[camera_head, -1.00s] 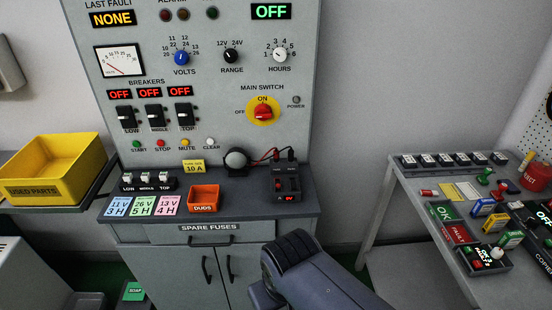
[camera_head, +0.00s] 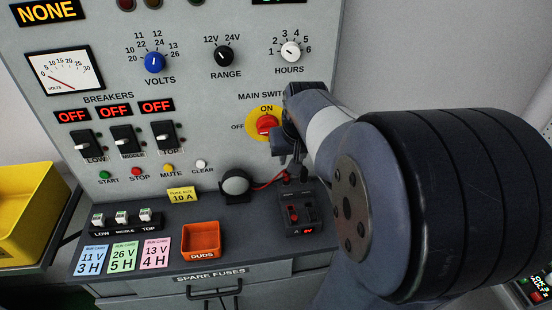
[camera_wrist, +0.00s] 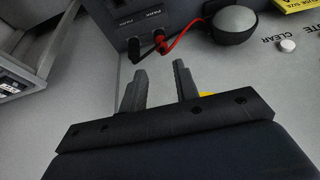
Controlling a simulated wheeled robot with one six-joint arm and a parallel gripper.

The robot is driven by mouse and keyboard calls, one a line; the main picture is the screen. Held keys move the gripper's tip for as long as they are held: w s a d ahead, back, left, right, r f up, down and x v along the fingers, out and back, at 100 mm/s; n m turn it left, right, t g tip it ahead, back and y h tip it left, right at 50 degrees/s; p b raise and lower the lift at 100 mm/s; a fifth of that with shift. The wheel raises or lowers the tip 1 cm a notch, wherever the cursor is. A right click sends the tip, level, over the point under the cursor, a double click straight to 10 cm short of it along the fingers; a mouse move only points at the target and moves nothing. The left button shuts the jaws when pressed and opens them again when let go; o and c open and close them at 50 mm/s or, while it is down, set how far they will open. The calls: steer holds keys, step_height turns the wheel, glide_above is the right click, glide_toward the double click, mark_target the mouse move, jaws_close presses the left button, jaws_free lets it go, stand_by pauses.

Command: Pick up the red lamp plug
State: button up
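The red lamp plug (camera_wrist: 161,46) shows in the wrist view at the front of a dark socket box (camera_wrist: 150,22), with a black plug (camera_wrist: 133,48) close beside it. A red lead (camera_wrist: 182,36) runs from it toward a dark dome-shaped lamp (camera_wrist: 236,20).
The main switch (camera_head: 266,125) is on the panel close to my wrist. A yellow bin (camera_head: 30,210) stands at the left. Bare counter lies between bin and box.

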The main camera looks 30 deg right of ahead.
mark_target(287, 174)
steer(key=x, duration=0.5)
steer(key=shift+w+d+f, duration=0.1)
steer(key=shift+p+x, duration=0.45)
steer(key=shift+x, duration=2.2)
steer(key=c, duration=0.6)
step_height(287, 174, up, 10)
steer(key=shift+r, duration=0.1)
